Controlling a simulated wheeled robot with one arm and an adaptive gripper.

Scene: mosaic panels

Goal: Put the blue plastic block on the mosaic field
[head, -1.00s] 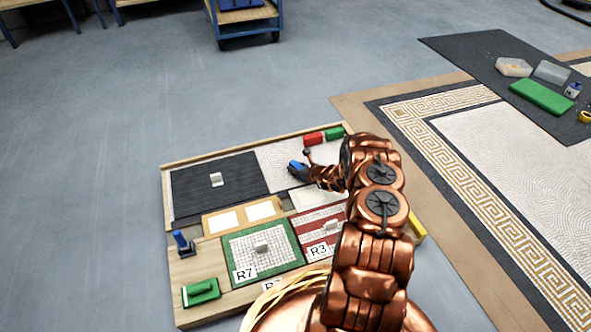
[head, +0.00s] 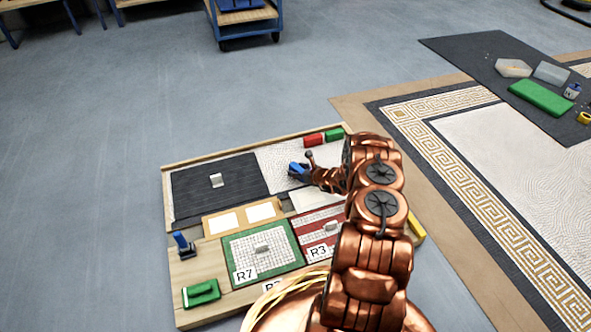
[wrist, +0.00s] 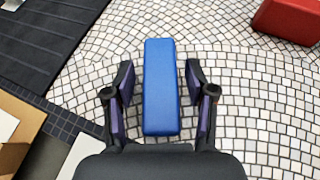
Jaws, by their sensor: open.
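The blue plastic block (wrist: 161,88) lies lengthwise between my fingers in the wrist view, over the pale tiled mosaic field (wrist: 250,110). It appears to rest flat on the tiles. My gripper (wrist: 159,80) is open around it, with a gap on each side between finger and block. In the head view the blue block (head: 296,168) shows at the tip of my gripper (head: 303,174), on the mosaic field (head: 277,160) at the board's upper right. My arm hides part of that area.
A red block (head: 313,139) and a green block (head: 334,134) lie at the field's far edge. A dark ribbed panel (head: 195,192) adjoins on the left, with a light-handled piece on it. A green-bordered panel (head: 231,245) and a red-striped panel (head: 310,225) lie nearer.

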